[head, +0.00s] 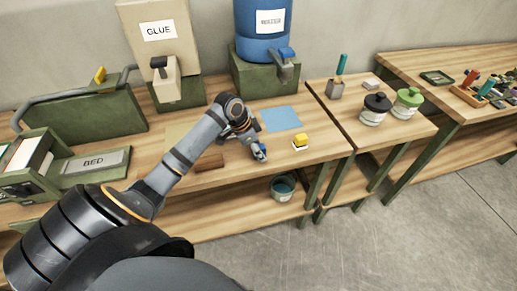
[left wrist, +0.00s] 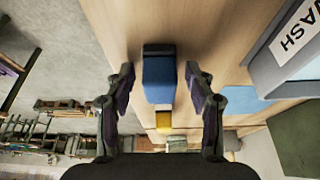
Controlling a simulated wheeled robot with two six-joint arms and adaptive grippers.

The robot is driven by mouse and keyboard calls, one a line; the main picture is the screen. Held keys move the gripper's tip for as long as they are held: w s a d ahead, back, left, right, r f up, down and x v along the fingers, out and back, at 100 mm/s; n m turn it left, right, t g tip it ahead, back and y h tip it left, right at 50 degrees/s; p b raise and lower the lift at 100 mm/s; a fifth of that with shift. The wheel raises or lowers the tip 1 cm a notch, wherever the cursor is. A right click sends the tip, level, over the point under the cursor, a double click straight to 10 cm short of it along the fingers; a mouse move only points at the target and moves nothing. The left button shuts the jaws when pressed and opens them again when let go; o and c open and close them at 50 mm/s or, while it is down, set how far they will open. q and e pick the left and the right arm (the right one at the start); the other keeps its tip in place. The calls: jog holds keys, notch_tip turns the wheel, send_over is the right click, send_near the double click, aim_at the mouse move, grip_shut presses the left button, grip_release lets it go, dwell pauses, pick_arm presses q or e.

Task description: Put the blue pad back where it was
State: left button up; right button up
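The blue pad (left wrist: 158,80), a small blue block with a dark end, is on the wooden bench in the left wrist view. In the head view it shows at the tip of my left gripper (head: 256,145), partly hidden by the fingers. In the left wrist view the fingers of my left gripper (left wrist: 158,76) are spread, one on each side of the blue pad, with a gap on both sides. My right gripper is not in view.
A flat blue sheet (head: 281,118) and a tan sheet (head: 180,133) lie on the bench. A brown block (head: 209,163) lies near the front edge. A WATER barrel (head: 262,48) and GLUE box (head: 158,52) stand behind. A bucket (head: 283,188) is below the edge.

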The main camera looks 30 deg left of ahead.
pick_arm(q)
jog(key=v, duration=1.2)
jog(key=shift+r+b, duration=0.2)
jog(key=shift+b, duration=0.25)
